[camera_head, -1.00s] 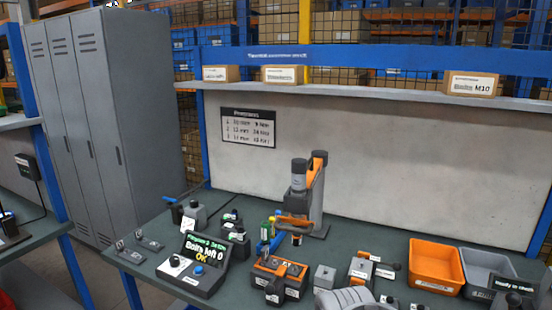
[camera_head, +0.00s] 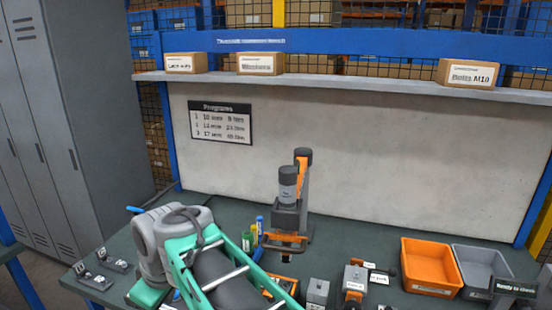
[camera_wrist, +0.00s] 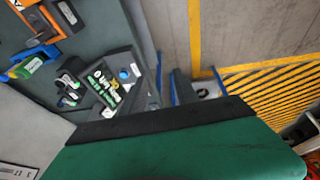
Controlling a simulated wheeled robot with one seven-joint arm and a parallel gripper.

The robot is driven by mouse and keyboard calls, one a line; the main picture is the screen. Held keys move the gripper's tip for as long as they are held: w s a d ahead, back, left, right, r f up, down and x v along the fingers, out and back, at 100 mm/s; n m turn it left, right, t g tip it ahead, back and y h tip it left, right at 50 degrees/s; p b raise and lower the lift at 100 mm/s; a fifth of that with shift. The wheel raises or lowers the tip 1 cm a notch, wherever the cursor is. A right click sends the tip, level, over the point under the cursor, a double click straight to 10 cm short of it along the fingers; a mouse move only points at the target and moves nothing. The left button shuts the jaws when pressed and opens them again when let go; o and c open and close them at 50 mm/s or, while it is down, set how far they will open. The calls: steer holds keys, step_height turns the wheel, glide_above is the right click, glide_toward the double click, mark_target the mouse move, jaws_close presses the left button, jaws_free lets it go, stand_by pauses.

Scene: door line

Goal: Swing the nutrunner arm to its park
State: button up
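The nutrunner arm stands at the back middle of the bench in the head view. It has an orange and grey post (camera_head: 303,178) and a dark grey upright nutrunner (camera_head: 288,186) in front of it, over an orange bracket (camera_head: 284,243). No park mark can be made out. My white and green arm fills the lower left of the head view, left of and nearer than the nutrunner. My gripper (camera_wrist: 190,140) shows only as a large green part with a black edge in the wrist view; its fingertips and opening cannot be made out.
An orange bin (camera_head: 431,267) and a grey bin (camera_head: 479,268) stand at the right. A shelf (camera_head: 340,80) crosses the back. Grey lockers (camera_head: 85,110) stand at left.

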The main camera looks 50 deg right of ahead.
steer(key=w+d+r+n+p, duration=0.2)
steer(key=w+d+r+n, duration=0.25)
steer(key=d+r, duration=0.4)
steer(key=n+h+p, duration=0.3)
steer(key=n+p, duration=0.1)
steer(key=n, duration=1)
glide_toward(296, 165)
steer(key=s+a, duration=0.2)
steer(key=a, duration=0.1)
steer(key=shift+n, duration=0.25)
steer(key=b+x, duration=0.5)
steer(key=x, duration=0.3)
steer(key=shift+w, duration=0.1)
steer(key=shift+w+f, duration=0.1)
steer(key=shift+c, duration=0.2)
